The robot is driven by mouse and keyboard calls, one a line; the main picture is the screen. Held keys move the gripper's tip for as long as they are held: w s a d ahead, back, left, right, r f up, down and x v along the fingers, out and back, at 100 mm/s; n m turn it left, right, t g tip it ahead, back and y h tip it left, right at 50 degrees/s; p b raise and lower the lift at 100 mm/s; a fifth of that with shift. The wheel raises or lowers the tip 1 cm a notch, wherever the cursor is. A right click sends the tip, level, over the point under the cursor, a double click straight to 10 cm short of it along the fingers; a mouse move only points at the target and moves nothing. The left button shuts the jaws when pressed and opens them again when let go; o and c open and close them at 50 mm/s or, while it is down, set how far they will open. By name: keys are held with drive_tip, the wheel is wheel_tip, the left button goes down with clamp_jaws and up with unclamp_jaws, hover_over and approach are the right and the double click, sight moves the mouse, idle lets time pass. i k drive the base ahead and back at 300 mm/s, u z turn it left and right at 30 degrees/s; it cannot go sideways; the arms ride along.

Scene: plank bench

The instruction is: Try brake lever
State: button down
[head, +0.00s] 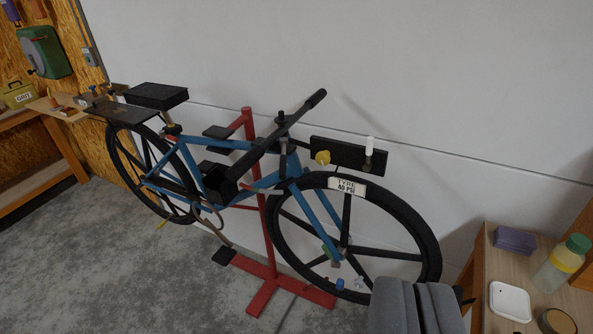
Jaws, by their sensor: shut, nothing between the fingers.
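A blue bicycle (323,215) with black wheels is held upright on a red stand (268,230) against the pale wall. Its black handlebar (270,146) runs slantwise above the front wheel, one end up to the right and the other low towards me. I cannot clearly make out a brake lever on it. My gripper (419,290) shows as grey finger pads at the bottom edge, right of centre. It is shut and empty, in front of the lower right of the front wheel (433,245) in the picture, well away from the handlebar.
A wooden bench at right holds a purple block (514,240), a green-capped bottle (563,262), a white square box (509,301) and a round tin (557,321). Another bench (62,150) stands far left. Grey floor (90,270) is clear at lower left.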

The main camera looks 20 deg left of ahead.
sight(283, 160)
drive_tip(key=z, duration=0.25)
drive_tip(key=i, duration=1.4)
drive_tip(key=u, duration=0.4)
